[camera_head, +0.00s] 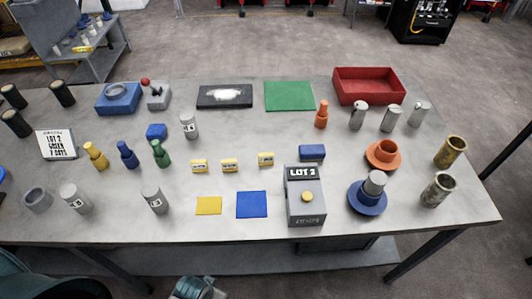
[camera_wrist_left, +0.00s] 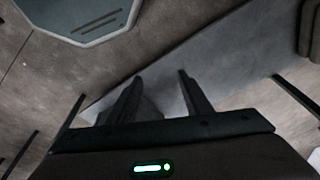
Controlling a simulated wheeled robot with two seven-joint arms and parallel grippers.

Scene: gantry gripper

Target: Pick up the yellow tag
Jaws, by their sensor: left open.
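A flat yellow square (camera_head: 208,205) lies near the front edge of the grey table, left of a flat blue square (camera_head: 252,204). I cannot tell which of these yellow things is the tag. My left gripper (camera_wrist_left: 160,76) is open and empty in the left wrist view, with grey surfaces beyond its fingers and none of the yellow things there. My right gripper is not in view.
A grey box marked LOT 2 (camera_head: 305,203) stands right of the blue square. A grey cylinder (camera_head: 154,199) stands to the left. Yellow (camera_head: 95,156), blue (camera_head: 127,154) and green (camera_head: 160,153) pegs stand behind it. A red tray (camera_head: 369,84) is at the back right.

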